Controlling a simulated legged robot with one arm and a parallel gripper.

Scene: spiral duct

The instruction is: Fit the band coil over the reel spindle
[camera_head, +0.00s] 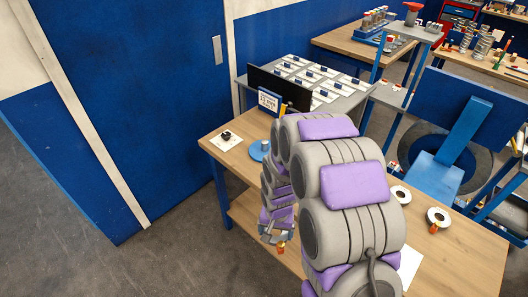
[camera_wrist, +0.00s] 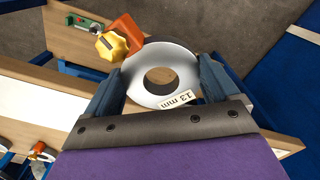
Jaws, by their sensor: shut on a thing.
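The band coil (camera_wrist: 140,82) is a white ring with a wide round hole, seen in the wrist view. A yellow knob (camera_wrist: 112,45) and an orange piece (camera_wrist: 127,30) sit at its upper left edge, and a "13 mm" label (camera_wrist: 175,98) at its lower edge. My gripper (camera_wrist: 163,78) is shut on the coil, a blue finger on each side. In the head view my gripper (camera_head: 276,236) hangs beside the table's front edge, with the coil mostly hidden. A blue round base with a short upright, apparently the reel spindle (camera_head: 259,150), stands on the table, clear of the gripper.
The wooden table (camera_head: 235,158) also carries two white coils (camera_head: 400,194) (camera_head: 438,217) at the right, a small black item on a white card (camera_head: 226,138), and a sign (camera_head: 269,101) behind the spindle. My arm hides the table's middle. Open floor (camera_head: 170,240) lies left.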

